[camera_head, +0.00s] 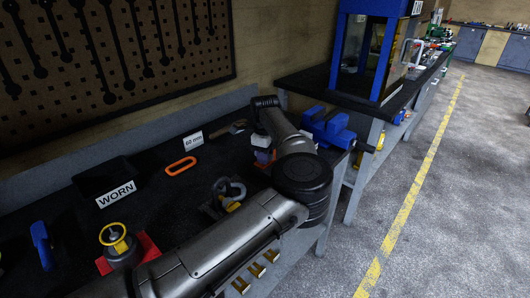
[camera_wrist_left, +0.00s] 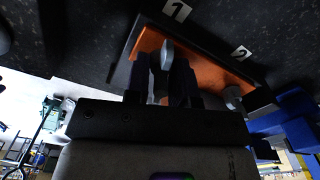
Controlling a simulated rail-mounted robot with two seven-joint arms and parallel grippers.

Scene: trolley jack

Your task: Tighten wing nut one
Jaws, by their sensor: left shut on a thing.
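In the left wrist view an orange plate (camera_wrist_left: 205,66) is set in a dark block with white labels 1 and 2. Wing nut one (camera_wrist_left: 167,50), silver-grey, is by label 1. My left gripper (camera_wrist_left: 165,70) has its two dark fingers on either side of it and is shut on it. A second wing nut (camera_wrist_left: 232,94) is by label 2, to the right of the fingers. In the head view my left arm bends over the bench; its fingertips and the wing nuts cannot be made out there. My right gripper is not in view.
A blue vise (camera_head: 328,128) stands at the right end of the dark bench. An orange ring (camera_head: 181,166), a grey clamp-like part (camera_head: 229,190), a WORN sign (camera_head: 115,194) and a yellow-topped part (camera_head: 114,236) are on the bench. The floor to the right is clear.

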